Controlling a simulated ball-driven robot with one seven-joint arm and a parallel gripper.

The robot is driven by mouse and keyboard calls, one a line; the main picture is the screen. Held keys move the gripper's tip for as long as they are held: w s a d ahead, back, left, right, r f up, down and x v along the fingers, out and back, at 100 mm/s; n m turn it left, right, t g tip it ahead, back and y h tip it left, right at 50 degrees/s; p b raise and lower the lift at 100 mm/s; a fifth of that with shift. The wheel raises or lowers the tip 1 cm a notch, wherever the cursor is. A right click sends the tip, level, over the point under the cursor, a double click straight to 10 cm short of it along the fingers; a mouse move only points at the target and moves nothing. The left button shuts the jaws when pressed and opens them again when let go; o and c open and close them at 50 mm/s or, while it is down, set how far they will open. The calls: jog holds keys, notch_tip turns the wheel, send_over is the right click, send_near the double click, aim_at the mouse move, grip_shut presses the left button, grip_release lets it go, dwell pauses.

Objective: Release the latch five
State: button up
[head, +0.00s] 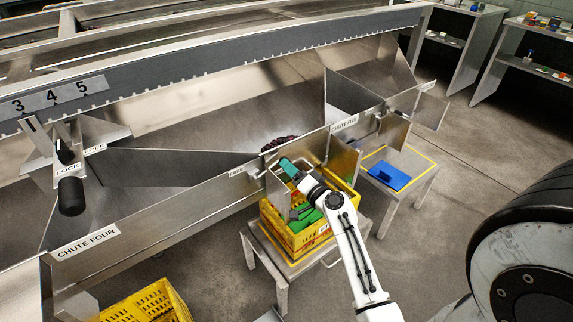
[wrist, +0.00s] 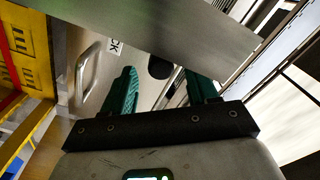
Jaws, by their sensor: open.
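My gripper (head: 287,163) is at the chute front in the middle of the head view, beside a metal gate with a bent handle (head: 276,189). In the wrist view its two teal fingers (wrist: 162,92) are apart with nothing held. Beyond them is a pale plate with a black round knob (wrist: 160,68) and a label (wrist: 115,47) ending in "CK". A metal sheet (wrist: 165,28) crosses in front and partly hides the plate. A curved handle (wrist: 88,66) is left of the fingers. I cannot tell whether a finger touches the knob. In the head view my gripper hides this latch area.
A yellow crate (head: 318,238) with green contents stands on a stand below my gripper. Black-knobbed levers (head: 71,196) marked LOCK and FREE are at left, under the sign 3 4 5 (head: 50,95). A blue item (head: 389,176) lies on the right stand.

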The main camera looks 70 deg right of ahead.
jog(key=shift+x, duration=1.75)
jog(key=shift+a, duration=0.1)
jog(key=shift+c, duration=0.4)
grip_shut()
